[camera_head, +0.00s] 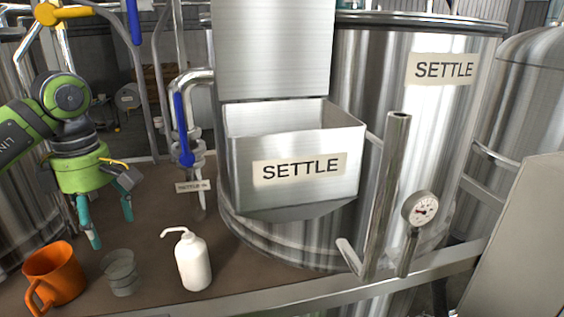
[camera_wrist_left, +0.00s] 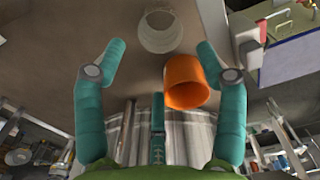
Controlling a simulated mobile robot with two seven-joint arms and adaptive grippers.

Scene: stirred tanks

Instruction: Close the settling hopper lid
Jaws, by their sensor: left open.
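The settling hopper (camera_head: 295,167) is an open metal box with a "SETTLE" label, fixed to the front of a large steel tank. Its lid (camera_head: 273,45) stands raised and upright at the back of the box, so the opening shows. My left gripper (camera_head: 112,232) is open and empty at the left, well apart from the hopper and lid, with its teal fingers pointing down above the bench. In the left wrist view its fingers (camera_wrist_left: 160,50) are spread wide with nothing held between them. The hopper is not clearly seen there. My right gripper is not in view.
On the brown bench (camera_head: 150,225) stand an orange mug (camera_head: 55,274), a grey-green cup (camera_head: 120,273) and a white wash bottle (camera_head: 193,260). A blue-handled valve (camera_head: 184,130) is left of the hopper. A vertical pipe (camera_head: 388,190) and a gauge (camera_head: 420,209) stand at its right.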

